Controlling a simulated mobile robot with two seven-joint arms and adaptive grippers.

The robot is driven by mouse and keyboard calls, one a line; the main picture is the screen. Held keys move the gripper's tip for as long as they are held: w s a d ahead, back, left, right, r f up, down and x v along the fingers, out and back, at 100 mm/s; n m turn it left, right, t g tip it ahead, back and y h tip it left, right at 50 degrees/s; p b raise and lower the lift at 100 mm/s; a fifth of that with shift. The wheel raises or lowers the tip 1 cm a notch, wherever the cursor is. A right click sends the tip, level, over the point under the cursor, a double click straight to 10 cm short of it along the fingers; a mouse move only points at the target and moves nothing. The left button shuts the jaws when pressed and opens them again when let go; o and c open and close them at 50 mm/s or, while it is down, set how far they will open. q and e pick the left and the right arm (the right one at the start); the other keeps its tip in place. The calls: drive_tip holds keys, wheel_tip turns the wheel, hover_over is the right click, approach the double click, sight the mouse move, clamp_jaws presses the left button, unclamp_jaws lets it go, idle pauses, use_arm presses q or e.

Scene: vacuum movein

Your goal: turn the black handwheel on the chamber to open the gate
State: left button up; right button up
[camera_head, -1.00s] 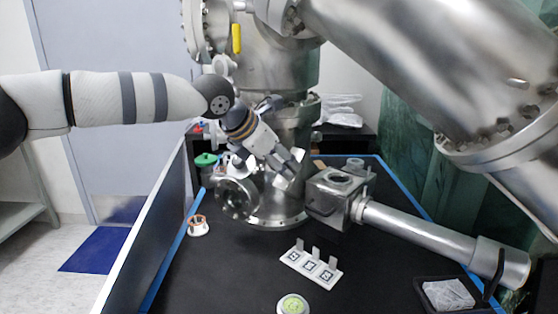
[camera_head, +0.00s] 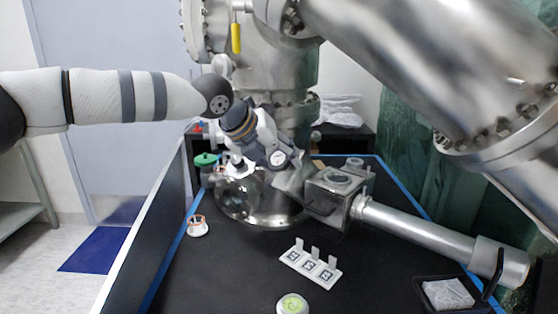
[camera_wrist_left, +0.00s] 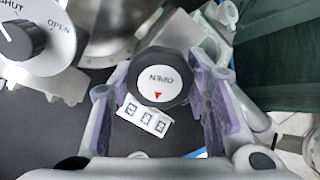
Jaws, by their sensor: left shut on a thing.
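The black handwheel (camera_wrist_left: 158,77) shows in the left wrist view, with the word OPEN and a red arrow on its face. My left gripper (camera_wrist_left: 165,88) is shut on it, with a purple-padded finger on each side. In the head view my left gripper (camera_head: 297,180) reaches down in front of the steel chamber (camera_head: 285,125), beside the metal box (camera_head: 335,195); the handwheel cannot be made out there. A second knob (camera_wrist_left: 20,40), on a white disc marked SHUT and OPEN, is at the upper left of the wrist view. My right gripper is not in view.
A white plate with square markers (camera_head: 311,265) and a green-topped round piece (camera_head: 293,304) are on the black table in front. A black tray with a clear bag (camera_head: 447,293) is at the right. A long steel tube (camera_head: 425,235) runs right from the box.

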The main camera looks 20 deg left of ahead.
use_arm(q)
drive_tip(key=n, duration=0.5)
drive_tip(key=shift+n, duration=0.3)
drive_tip(key=n, duration=0.5)
drive_tip(key=shift+n, duration=0.3)
drive_tip(key=o, duration=1.2)
drive_tip(key=shift+d, duration=0.1)
drive_tip(key=shift+c, duration=0.2)
